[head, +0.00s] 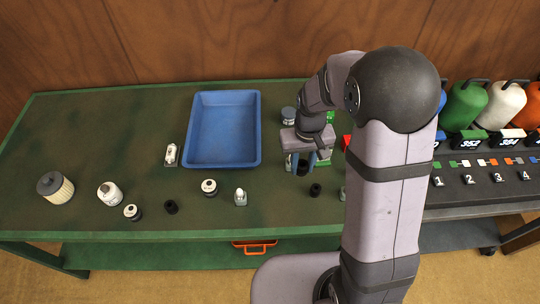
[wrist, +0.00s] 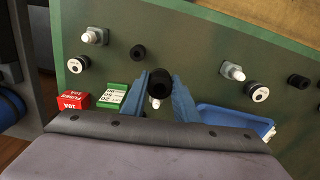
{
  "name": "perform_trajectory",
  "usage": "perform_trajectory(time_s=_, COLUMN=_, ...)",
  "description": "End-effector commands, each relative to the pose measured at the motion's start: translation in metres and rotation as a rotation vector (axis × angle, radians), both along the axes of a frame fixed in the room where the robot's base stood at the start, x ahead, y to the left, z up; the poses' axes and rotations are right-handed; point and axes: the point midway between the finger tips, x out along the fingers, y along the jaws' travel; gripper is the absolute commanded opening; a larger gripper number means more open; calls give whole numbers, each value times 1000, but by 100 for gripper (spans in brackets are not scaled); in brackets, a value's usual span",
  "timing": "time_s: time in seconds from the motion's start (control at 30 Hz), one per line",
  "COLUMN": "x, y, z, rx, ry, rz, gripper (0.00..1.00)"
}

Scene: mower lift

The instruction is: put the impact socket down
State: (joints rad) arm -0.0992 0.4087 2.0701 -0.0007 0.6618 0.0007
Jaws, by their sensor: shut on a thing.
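My gripper (head: 302,166) is shut on a black impact socket (wrist: 158,88), which sits between the blue fingertips in the wrist view. In the head view the gripper points down over the green table, right of the blue tray (head: 254,160), and mostly hides the held socket. I cannot tell whether the socket touches the table. A second black socket (head: 315,190) stands just in front of the gripper; it also shows in the wrist view (wrist: 138,52). Another black socket (head: 171,207) stands farther left.
White-tipped plugs in grey holders (head: 240,198) and small white-and-black cylinders (head: 209,186) stand near the front edge. A red box (wrist: 75,100) and a green box (wrist: 112,96) are close to the gripper. The blue tray looks empty in the head view. Bare table lies left of it.

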Motion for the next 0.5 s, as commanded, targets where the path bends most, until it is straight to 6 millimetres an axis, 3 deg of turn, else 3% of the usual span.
perform_trajectory(time_s=0.1, x=-10, y=34, z=-6, rx=0, ry=3, rz=96, gripper=4)
perform_trajectory(time_s=0.3, x=-32, y=74, z=-18, rx=0, ry=2, rz=220, gripper=4)
perform_trajectory(time_s=0.4, x=-40, y=83, z=-27, rx=-1, ry=4, rz=238, gripper=4)
perform_trajectory(time_s=0.5, x=-31, y=83, z=-28, rx=1, ry=-1, rz=208, gripper=4)
